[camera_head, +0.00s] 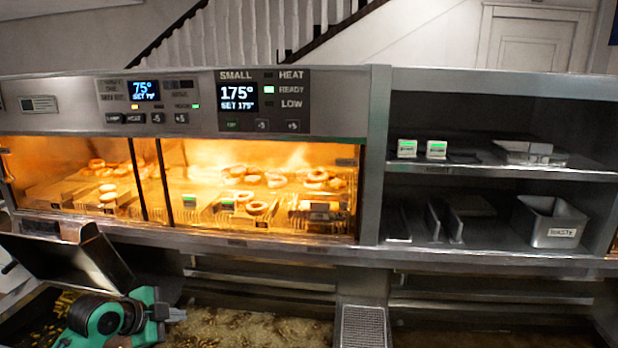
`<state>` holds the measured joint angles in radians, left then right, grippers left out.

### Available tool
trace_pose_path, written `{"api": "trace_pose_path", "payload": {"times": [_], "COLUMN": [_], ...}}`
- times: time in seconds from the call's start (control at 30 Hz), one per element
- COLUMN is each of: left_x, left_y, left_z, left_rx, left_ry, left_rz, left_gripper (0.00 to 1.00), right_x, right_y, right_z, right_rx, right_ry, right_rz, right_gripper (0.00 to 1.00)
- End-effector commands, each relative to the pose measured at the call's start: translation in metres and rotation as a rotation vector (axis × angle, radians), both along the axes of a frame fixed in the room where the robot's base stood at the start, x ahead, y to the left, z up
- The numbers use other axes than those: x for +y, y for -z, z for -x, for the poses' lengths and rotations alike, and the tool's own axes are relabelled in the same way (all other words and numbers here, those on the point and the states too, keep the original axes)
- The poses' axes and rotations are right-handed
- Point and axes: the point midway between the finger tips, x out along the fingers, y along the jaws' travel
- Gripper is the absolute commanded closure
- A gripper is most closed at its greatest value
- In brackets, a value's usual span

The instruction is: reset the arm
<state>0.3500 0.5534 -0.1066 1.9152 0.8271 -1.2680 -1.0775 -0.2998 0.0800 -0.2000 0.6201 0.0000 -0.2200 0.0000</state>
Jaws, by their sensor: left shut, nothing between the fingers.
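My left arm, green and black, comes in at the bottom left of the head view. Its gripper (174,314) points right, with its dark fingers shut and nothing between them. It is in front of the frying range, near the fryer area at the bottom. My right gripper is not in the head view.
A lit warming cabinet (250,232) holds several fried rings and small labelled racks. Shelves on the right hold a metal waste bin (553,224) and trays. A metal chute (92,262) stands close behind my left arm. A perforated strip (362,326) is at the bottom middle.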

Motion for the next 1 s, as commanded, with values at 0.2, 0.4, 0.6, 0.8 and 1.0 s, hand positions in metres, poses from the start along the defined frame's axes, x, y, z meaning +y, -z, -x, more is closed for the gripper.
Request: {"api": "trace_pose_path", "payload": {"times": [0.2,0.4,0.6,0.8,1.0], "left_x": [-0.040,-0.063,-0.074,-0.075,-0.073], "left_y": [0.091,0.144,0.173,0.181,0.181], "left_z": [0.082,0.164,0.246,0.303,0.343], "left_rx": [0.218,0.387,0.527,0.605,0.653], "left_ry": [-0.176,-0.390,-0.644,-0.849,-1.006], "left_rz": [0.080,0.150,0.217,0.260,0.288], "left_gripper": [1.00,1.00,1.00,1.00,1.00], "right_x": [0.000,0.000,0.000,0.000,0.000], "right_y": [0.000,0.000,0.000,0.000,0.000], "right_z": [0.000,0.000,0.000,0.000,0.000], "right_rx": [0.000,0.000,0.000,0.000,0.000], "right_ry": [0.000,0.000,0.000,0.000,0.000], "right_rz": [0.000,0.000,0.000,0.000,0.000], "right_gripper": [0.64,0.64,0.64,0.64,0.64]}}
